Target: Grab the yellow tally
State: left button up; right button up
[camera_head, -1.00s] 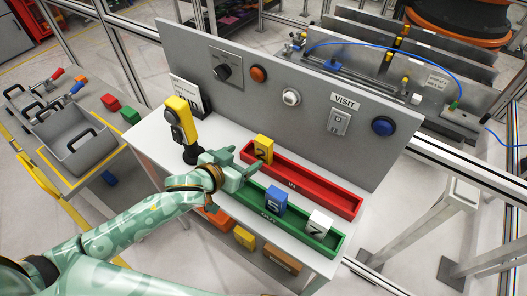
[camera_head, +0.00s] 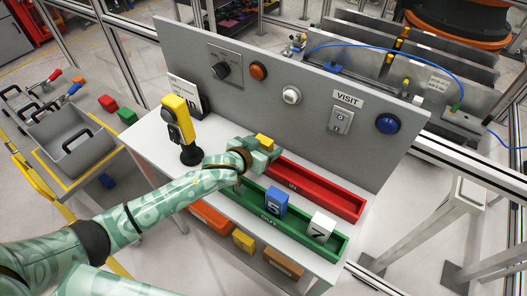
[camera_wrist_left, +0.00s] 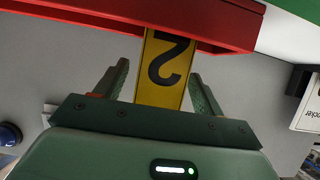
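The yellow tally, marked 2, stands at the left end of the red IN tray (camera_head: 325,190). In the head view only the top of the yellow tally (camera_head: 265,141) shows above my left gripper (camera_head: 263,155). In the left wrist view the yellow tally (camera_wrist_left: 163,70) lies between the two fingers of my left gripper (camera_wrist_left: 160,76). The fingers are open, with a gap visible on each side of the tally. The tally's far end meets the red tray. My right gripper is not in view.
The green tray (camera_head: 258,205) in front holds a blue tally 5 (camera_head: 276,203) and a white tally 7 (camera_head: 320,227). A grey panel (camera_head: 300,130) with knobs and buttons rises behind. A yellow-and-black device (camera_head: 178,122) stands at the left.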

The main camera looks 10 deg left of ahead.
pick_arm(q)
jog(key=c, duration=0.9)
